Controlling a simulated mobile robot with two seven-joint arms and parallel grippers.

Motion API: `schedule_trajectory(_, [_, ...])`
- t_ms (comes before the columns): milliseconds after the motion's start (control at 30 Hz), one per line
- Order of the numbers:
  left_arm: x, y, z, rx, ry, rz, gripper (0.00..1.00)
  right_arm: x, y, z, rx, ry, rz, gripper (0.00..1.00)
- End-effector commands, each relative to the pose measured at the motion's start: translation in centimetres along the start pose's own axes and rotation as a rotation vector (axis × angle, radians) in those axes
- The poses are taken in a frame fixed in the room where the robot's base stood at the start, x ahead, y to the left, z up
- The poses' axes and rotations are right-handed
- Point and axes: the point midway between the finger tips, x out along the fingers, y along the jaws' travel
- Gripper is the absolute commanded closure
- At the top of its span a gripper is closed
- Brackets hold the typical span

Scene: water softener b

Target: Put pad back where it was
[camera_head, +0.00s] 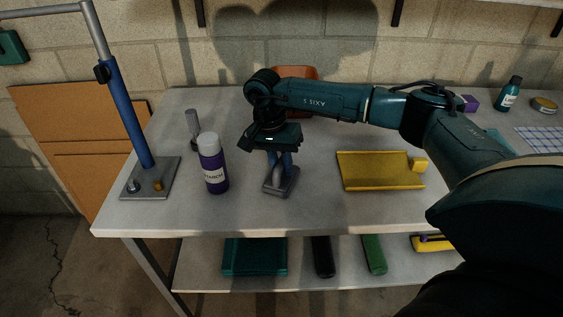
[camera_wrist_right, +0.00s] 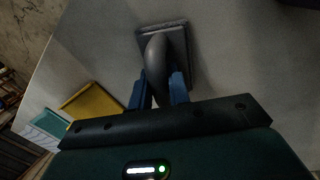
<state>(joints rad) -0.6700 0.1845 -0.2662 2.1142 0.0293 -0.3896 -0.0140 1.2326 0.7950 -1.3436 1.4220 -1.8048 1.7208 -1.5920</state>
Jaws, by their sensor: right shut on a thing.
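The pad (camera_head: 281,187) is grey, with a flat rectangular base and a curved handle. It is at the tabletop, left of the middle of the table in the head view; I cannot tell if its base touches the surface. My right gripper (camera_head: 281,160) points down with its blue fingers shut on the pad's handle. In the right wrist view the pad's handle (camera_wrist_right: 156,52) runs between the blue fingers, and its base lies beyond. My left gripper is not in view.
A purple bottle (camera_head: 213,168) stands left of the pad, with a grey-handled tool (camera_head: 193,128) behind it. A yellow tray (camera_head: 370,172) lies to the right. A blue post (camera_head: 130,115) stands at the table's left edge. The table's front strip is clear.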

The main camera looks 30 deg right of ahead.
Motion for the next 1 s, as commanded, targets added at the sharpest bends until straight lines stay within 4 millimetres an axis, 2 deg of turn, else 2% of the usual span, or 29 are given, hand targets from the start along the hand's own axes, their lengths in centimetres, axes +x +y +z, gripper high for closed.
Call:
schedule_trajectory(300, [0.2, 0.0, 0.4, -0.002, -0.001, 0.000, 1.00, 0.4, -0.1, 0.0, 0.000, 0.001, -0.001, 1.00])
schedule_trajectory(333, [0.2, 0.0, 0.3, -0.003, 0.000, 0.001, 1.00, 0.3, -0.1, 0.0, 0.000, 0.001, -0.001, 0.80])
schedule_trajectory(600, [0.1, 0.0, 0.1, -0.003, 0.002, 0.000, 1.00, 0.2, -0.1, 0.0, 0.000, 0.001, -0.001, 0.60])
schedule_trajectory(833, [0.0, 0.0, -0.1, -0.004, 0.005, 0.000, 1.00, 0.0, 0.0, 0.0, 0.000, 0.001, -0.001, 0.60])
schedule_trajectory(1000, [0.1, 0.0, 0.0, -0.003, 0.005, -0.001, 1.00, -1.5, -0.1, -0.1, 0.000, 0.003, -0.004, 0.60])
